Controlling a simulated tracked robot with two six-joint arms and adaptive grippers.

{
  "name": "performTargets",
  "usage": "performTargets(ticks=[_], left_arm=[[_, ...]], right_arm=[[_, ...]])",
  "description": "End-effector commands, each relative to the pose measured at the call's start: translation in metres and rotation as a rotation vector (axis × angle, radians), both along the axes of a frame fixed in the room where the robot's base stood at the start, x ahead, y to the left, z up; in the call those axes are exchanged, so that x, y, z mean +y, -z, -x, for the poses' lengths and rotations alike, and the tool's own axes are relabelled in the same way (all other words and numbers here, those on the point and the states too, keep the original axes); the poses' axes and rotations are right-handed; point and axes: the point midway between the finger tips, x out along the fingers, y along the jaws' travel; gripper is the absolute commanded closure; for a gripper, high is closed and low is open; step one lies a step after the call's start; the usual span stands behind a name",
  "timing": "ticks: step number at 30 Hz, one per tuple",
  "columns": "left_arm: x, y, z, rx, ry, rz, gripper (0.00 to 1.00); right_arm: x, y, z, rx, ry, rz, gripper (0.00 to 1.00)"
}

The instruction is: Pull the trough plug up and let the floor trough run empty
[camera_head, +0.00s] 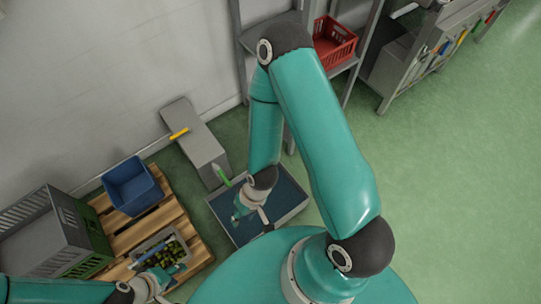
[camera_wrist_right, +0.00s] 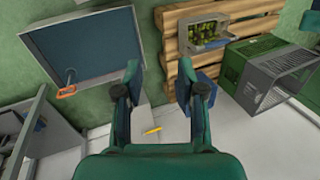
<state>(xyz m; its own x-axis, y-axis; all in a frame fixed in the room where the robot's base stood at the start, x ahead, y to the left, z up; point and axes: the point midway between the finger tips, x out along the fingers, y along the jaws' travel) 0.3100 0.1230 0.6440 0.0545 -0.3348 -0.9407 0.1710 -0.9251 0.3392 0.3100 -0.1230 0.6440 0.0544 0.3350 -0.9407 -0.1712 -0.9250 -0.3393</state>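The floor trough (camera_head: 292,213), a grey-rimmed rectangular basin with dark blue water in it, lies on the green floor. It also shows at the upper left of the right wrist view (camera_wrist_right: 125,62). The trough plug (camera_wrist_right: 67,92), with an orange loop handle on a thin grey rod, stands in the trough near its wall-side edge; I cannot make it out in the head view. My right gripper (camera_head: 247,211) is above the trough. Its fingers (camera_wrist_right: 160,85) are apart and empty, to the right of the plug. My left gripper (camera_head: 160,280) is at the lower left; its fingers are unclear.
A wooden pallet (camera_head: 187,226) left of the trough bears a blue crate (camera_head: 130,187), a grey and green crate (camera_head: 75,235) and a tray with olives (camera_head: 146,243). A grey box with a yellow bar (camera_head: 195,145) stands by the wall. Shelving with a red crate (camera_head: 333,43) stands behind.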

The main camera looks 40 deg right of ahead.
Motion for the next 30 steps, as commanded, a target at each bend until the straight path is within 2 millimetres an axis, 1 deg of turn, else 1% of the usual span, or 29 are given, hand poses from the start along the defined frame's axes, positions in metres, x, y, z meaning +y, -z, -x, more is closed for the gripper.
performTargets(ticks=[5, 8, 9, 11, 14, 15, 17, 18, 20, 21, 23, 24, 27, 30], left_arm=[[0.000, 0.003, 0.000, 0.000, 0.000, 0.000, 0.60], [0.000, 0.014, 0.000, 0.000, 0.000, 0.000, 0.60], [0.000, 0.022, 0.000, 0.000, 0.000, 0.000, 0.60], [0.000, 0.037, 0.000, 0.000, 0.000, 0.000, 0.60], [0.000, 0.071, 0.000, 0.000, 0.000, 0.000, 0.60], [0.000, 0.086, 0.000, 0.000, 0.000, 0.000, 0.60], [0.000, 0.110, 0.000, 0.000, 0.000, 0.000, 0.60], [0.000, 0.126, 0.000, 0.000, 0.000, 0.000, 0.60], [0.000, 0.150, 0.000, 0.000, 0.000, 0.000, 0.60], [0.000, 0.164, 0.000, 0.000, 0.000, 0.000, 0.60], [0.000, 0.184, 0.000, 0.000, 0.000, 0.000, 0.60], [0.000, 0.196, 0.000, 0.000, 0.000, 0.000, 0.60], [0.000, 0.220, 0.000, 0.000, 0.000, 0.000, 0.60], [0.000, 0.235, 0.000, 0.000, 0.000, 0.000, 0.60]], right_arm=[[-0.001, 0.003, -0.002, 0.001, 0.008, -0.001, 0.61], [-0.005, 0.017, -0.012, 0.004, 0.053, -0.006, 0.61], [-0.004, 0.026, -0.020, 0.007, 0.086, -0.009, 0.61], [-0.011, 0.044, -0.036, 0.016, 0.154, -0.015, 0.61], [-0.034, 0.083, -0.071, 0.036, 0.313, -0.025, 0.61], [-0.047, 0.101, -0.087, 0.046, 0.391, -0.027, 0.61], [-0.073, 0.127, -0.112, 0.064, 0.517, -0.026, 0.61], [-0.093, 0.144, -0.127, 0.077, 0.608, -0.024, 0.61], [-0.125, 0.167, -0.149, 0.094, 0.743, -0.020, 0.61], [-0.150, 0.181, -0.160, 0.103, 0.832, -0.003, 0.61], [-0.187, 0.199, -0.175, 0.115, 0.965, 0.017, 0.61], [-0.210, 0.209, -0.183, 0.120, 1.051, 0.028, 0.61], [-0.264, 0.225, -0.195, 0.128, 1.241, 0.058, 0.61], [-0.304, 0.233, -0.199, 0.129, 1.380, 0.083, 0.61]])
